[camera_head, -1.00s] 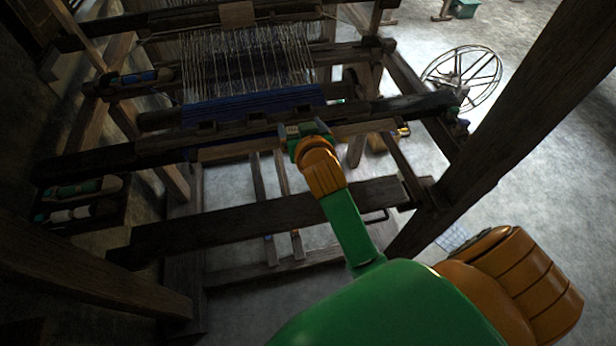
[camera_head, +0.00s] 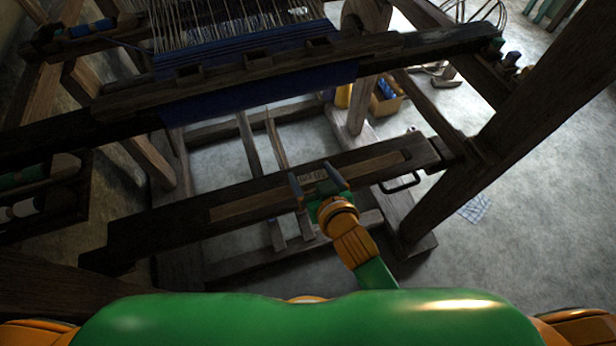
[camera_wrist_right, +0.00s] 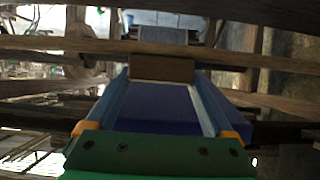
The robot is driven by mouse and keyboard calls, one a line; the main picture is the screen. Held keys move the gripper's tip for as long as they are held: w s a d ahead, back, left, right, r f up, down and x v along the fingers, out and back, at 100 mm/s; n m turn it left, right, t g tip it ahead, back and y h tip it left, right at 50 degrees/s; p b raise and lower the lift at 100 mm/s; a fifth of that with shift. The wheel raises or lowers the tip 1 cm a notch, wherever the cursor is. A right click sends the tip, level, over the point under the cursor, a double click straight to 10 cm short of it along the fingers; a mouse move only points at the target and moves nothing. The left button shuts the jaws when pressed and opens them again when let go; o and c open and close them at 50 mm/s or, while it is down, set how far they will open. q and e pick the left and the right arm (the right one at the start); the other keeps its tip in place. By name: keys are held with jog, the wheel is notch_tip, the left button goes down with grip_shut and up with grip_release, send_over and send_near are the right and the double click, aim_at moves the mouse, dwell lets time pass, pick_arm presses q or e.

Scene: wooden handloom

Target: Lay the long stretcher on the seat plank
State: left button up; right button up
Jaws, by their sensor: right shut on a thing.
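The long stretcher (camera_head: 250,208) is a narrow, lighter brown wooden bar. In the head view it lines up lengthwise over the dark seat plank (camera_head: 150,235), inside the plank's outline. I cannot tell whether it touches the plank or hangs just above it. My right gripper (camera_head: 320,180) is shut on the stretcher near its middle, one finger on each side. In the right wrist view, brown wood (camera_wrist_right: 162,69) shows between the tips of the two blue fingers. My left gripper is not in view.
The loom's front beam (camera_head: 240,75) with blue cloth (camera_head: 250,95) lies beyond the plank. A thick slanted post (camera_head: 520,125) rises at the right, and a dark handle (camera_head: 402,184) sits near the plank's right end. A shuttle rack (camera_head: 45,205) stands at left.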

jog(key=w+f+b, duration=0.1)
jog(key=w+f, duration=0.1)
jog(key=w+a+f+b, duration=0.1)
jog(key=f, duration=0.1)
jog(key=w+a+f+b, duration=0.1)
jog(key=w+f, duration=0.1)
jog(key=shift+w+f, duration=0.35)
jog(key=shift+f, duration=0.05)
notch_tip(320, 180, down, 3)
jog(key=shift+d+r+b, duration=0.1)
jog(key=shift+r+b, duration=0.05)
jog(key=shift+b, duration=0.15)
